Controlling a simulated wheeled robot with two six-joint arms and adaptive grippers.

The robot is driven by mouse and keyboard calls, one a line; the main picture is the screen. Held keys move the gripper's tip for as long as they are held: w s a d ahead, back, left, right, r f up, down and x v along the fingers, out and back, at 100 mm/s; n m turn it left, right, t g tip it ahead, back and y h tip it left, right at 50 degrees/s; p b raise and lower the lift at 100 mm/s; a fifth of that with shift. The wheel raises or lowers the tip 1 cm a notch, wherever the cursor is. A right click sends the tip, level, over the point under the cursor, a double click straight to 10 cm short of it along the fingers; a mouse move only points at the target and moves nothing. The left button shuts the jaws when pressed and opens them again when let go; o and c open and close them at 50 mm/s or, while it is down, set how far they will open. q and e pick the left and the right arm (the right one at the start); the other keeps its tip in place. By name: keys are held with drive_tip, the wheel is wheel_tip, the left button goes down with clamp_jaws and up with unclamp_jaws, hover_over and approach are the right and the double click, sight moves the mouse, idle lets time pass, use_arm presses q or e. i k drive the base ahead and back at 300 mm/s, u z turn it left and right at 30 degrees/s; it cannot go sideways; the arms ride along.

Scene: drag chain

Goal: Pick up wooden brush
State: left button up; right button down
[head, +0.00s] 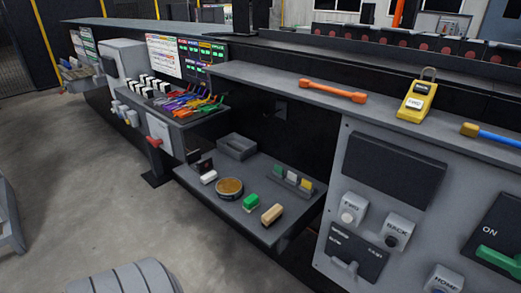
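A small tan block that looks like the wooden brush (272,214) lies near the front right edge of the low dark shelf (240,217) in the head view. It is small in the picture, and bristles cannot be made out clearly. A green-topped block (250,202) lies just left of it, with a small gap between. Neither of my grippers shows in this view, and nothing is seen touching the tan block.
On the shelf are a round tin (229,188), a white-and-dark block (208,177), a grey tray (237,147) and a holder with small coloured pieces (291,179). A control panel (395,170) stands to the right. Open floor (130,215) lies in front.

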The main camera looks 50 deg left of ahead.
sight(269, 217)
drive_tip(key=i, duration=0.3)
drive_tip(key=u, duration=1.75)
